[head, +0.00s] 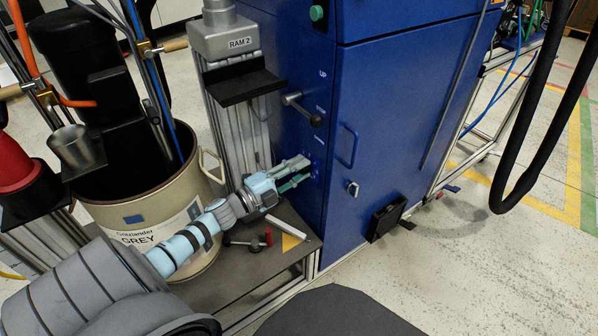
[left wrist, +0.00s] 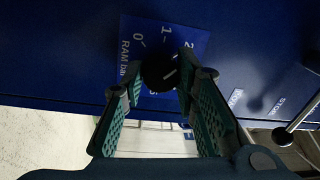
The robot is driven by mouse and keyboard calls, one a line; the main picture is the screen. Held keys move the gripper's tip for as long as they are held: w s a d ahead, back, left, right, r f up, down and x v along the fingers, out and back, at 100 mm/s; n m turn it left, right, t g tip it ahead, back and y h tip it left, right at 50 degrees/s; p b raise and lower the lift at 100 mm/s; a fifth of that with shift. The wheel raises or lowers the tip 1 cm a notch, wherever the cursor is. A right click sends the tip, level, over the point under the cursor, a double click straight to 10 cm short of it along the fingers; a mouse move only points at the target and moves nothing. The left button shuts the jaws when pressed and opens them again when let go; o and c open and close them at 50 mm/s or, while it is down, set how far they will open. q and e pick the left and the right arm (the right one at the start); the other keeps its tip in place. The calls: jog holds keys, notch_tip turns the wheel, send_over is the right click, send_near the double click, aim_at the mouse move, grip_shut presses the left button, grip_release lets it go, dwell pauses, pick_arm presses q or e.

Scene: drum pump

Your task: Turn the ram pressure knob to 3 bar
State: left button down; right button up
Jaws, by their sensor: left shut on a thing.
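The ram pressure knob (left wrist: 158,75) is a round black knob with a short white mark on its face. It sits on a blue scale plate (left wrist: 188,62) on the cabinet front, with the figures 0, 1 and 2 readable and part of the scale hidden. I cannot tell the exact reading of the mark. My left gripper (head: 304,170) reaches the blue cabinet (head: 290,70) from the left. Its green-padded fingers also show in the left wrist view (left wrist: 160,85), shut on the knob from both sides. In the head view the fingers hide the knob. My right gripper is not in view.
A lever with a black ball (head: 303,108) sticks out above my left gripper. A beige drum (head: 150,236) and the RAM 2 column (head: 225,120) stand left. A black hose (head: 510,185) hangs at right.

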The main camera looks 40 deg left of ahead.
pick_arm(q)
jog(key=shift+m+g+h+b, duration=0.4)
jog(key=shift+m+b, duration=0.35)
jog(key=shift+m, duration=4.65)
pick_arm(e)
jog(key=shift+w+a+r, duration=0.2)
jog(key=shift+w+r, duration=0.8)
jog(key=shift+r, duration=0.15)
pick_arm(q)
jog(key=c, duration=1.3)
grip_release()
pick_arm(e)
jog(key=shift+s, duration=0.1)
